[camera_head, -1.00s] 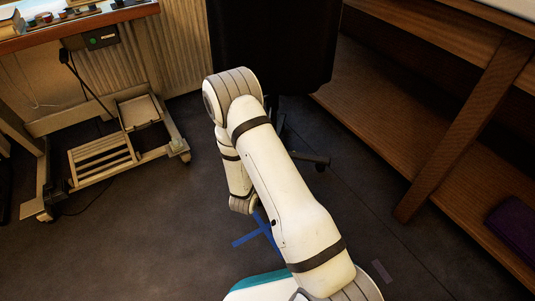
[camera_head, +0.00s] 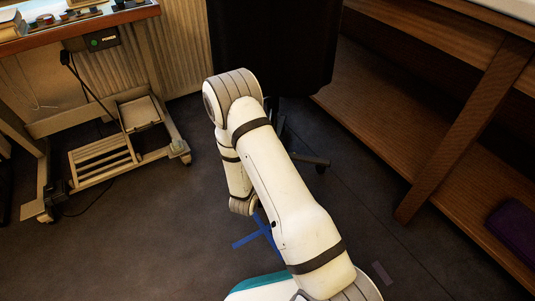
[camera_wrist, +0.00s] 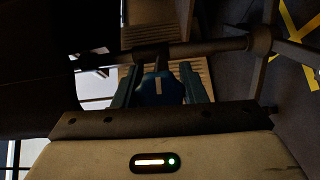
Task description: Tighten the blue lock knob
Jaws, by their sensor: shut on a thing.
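The blue lock knob (camera_wrist: 160,90) shows in the wrist view, with a pale mark on its face. It sits below a dark horizontal bar (camera_wrist: 200,48) in the picture. My gripper (camera_wrist: 159,84) has one finger on each side of the knob and is shut on it. In the head view my white arm fills the middle and bends down. The gripper and knob cannot be made out there.
A black chair-like thing (camera_head: 270,45) with a wheeled base stands behind my arm. A wheeled sewing-type table (camera_head: 150,120) is at left, wooden shelving (camera_head: 440,150) at right. Blue tape (camera_head: 245,238) marks the floor. The floor at lower left is clear.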

